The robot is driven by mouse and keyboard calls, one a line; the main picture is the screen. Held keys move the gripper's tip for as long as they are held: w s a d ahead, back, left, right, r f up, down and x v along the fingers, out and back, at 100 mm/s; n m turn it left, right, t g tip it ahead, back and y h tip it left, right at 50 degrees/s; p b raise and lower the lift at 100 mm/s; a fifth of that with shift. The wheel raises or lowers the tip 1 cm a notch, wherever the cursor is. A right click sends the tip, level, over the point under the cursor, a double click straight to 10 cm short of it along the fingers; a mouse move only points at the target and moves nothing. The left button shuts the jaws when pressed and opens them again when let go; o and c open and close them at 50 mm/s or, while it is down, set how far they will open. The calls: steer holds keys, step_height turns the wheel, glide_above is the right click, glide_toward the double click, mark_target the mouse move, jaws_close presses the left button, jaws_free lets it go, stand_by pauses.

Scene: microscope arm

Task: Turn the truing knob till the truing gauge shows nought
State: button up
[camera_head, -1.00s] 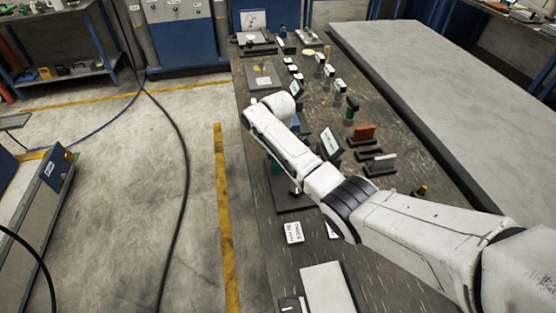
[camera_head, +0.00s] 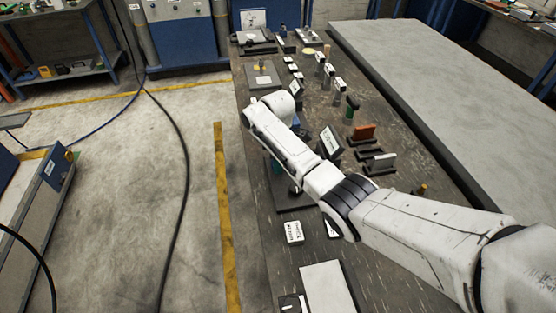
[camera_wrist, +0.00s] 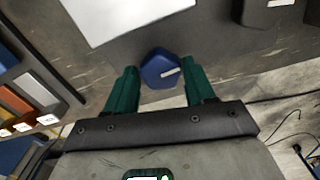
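A dark blue, angular knob (camera_wrist: 160,68) with a white mark on its top shows in the wrist view; I take it for the truing knob. My gripper (camera_wrist: 163,73) is open, with one green finger on each side of the knob. Gaps show between the fingers and the knob, and nothing is gripped. In the head view my arm hides most of the gripper and the knob's surroundings. A tilted, dark-framed panel (camera_head: 331,142) stands just right of my arm. It may be the truing gauge, but its reading is too small to make out.
A white plate (camera_head: 328,288) lies at the near end. A broad grey slab (camera_head: 455,105) lies to the right. The floor left is mostly clear.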

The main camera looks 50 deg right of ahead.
steer(key=o, duration=0.3)
step_height(320, 180, up, 11)
steer(key=shift+f+b, duration=0.15)
steer(key=shift+b, duration=0.2)
stand_by(0.5)
steer(key=shift+s+a, duration=0.1)
